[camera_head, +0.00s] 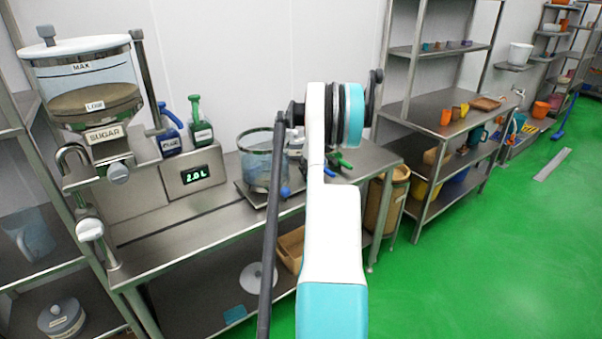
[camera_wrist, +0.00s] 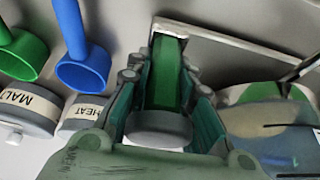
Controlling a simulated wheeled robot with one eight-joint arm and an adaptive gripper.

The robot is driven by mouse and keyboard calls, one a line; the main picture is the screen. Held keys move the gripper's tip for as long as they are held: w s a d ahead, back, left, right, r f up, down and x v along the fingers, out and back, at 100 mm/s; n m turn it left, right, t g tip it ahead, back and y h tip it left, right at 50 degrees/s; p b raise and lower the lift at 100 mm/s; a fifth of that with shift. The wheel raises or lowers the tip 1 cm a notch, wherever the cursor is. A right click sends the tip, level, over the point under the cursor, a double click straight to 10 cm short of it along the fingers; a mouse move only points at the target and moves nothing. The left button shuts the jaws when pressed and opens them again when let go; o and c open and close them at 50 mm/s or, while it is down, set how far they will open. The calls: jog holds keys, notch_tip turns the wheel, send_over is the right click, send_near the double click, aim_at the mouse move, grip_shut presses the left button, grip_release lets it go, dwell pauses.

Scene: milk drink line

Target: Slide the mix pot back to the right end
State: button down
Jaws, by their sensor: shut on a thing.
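The mix pot (camera_head: 258,168), a clear round vessel, stands upright on a metal plate (camera_head: 249,194) around the middle of the steel bench, just left of my arm. In the wrist view, my gripper (camera_wrist: 160,74) is shut on a green upright handle (camera_wrist: 166,72) with a grey round end below. Whether this handle is joined to the pot is hidden. A clear rounded vessel, apparently the pot (camera_wrist: 268,140), shows close to the right of my fingers. In the head view my arm hides the gripper's grasp.
A sugar dispenser (camera_head: 85,85) and a display box reading 2.0 L (camera_head: 192,178) stand on the left. Blue (camera_wrist: 80,62) and green (camera_wrist: 22,52) scoop-like items lie near my fingers, beside MALT (camera_wrist: 22,108) and HEAT (camera_wrist: 84,112) labelled parts. Shelves (camera_head: 450,120) stand right.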

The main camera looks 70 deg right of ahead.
jog(key=shift+s+d, duration=0.15)
jog(key=shift+d, duration=0.05)
jog(key=c, duration=1.7)
grip_release()
jog(key=o, duration=0.3)
jog(key=shift+s+d, duration=0.1)
jog(key=shift+r, duration=0.1)
jog(key=v, duration=1.2)
